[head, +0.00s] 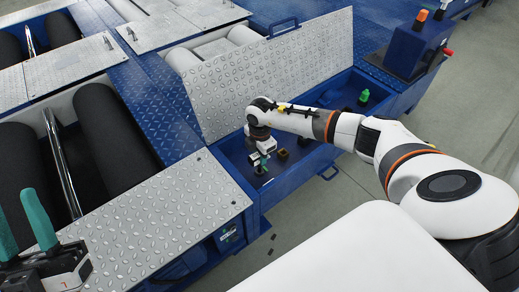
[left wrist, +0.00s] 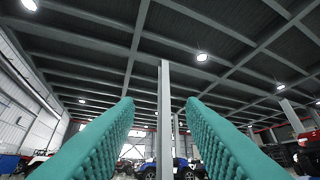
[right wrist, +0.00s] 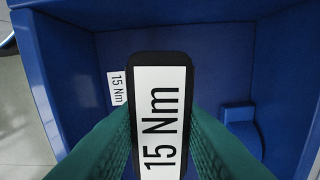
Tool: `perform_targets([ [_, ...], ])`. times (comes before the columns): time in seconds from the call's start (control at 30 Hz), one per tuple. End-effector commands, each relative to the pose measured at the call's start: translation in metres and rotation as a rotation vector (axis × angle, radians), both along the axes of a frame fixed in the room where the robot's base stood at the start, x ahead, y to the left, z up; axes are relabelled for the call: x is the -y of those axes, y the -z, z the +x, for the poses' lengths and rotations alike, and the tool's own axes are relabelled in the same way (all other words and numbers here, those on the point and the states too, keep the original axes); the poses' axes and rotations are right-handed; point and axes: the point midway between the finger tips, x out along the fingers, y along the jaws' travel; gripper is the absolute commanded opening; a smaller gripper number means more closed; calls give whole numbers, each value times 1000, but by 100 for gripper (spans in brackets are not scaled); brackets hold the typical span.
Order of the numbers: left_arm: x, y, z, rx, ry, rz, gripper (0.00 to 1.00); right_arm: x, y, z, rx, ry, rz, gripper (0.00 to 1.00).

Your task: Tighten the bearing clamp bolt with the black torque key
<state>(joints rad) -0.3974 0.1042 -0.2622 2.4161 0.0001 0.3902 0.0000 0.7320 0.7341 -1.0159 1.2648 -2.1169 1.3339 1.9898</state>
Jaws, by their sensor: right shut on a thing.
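The black torque key (right wrist: 160,60) with a white "15 Nm" label is between the green fingers of my right gripper (right wrist: 160,135), which is shut on it. In the head view my right gripper (head: 262,165) reaches down into the blue open compartment (head: 235,152) at its left end. The held key is mostly hidden there. My left gripper (head: 28,222) is at the lower left of the head view. In the left wrist view its two teal fingers (left wrist: 158,110) stand apart with nothing between them. I cannot make out the bearing clamp bolt.
A green-topped tool (head: 364,97) stands farther right in the compartment. The raised tread-plate lid (head: 270,75) stands behind it. Black rollers (head: 115,130) lie at left, and a control box (head: 408,50) at right.

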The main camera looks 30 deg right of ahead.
Motion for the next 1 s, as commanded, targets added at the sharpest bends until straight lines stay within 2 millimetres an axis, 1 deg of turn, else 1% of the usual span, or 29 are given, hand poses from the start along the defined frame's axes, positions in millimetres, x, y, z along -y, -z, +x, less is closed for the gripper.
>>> perform_targets([
  [0.47, 2, 16, 17, -151, -8, 44, 36, 0, 0, -1, 0, 66, 0, 0],
  [1.0, 2, 20, 21, -188, -10, 55, 36, 0, 1, 0, 0, 24, 0, 0],
])
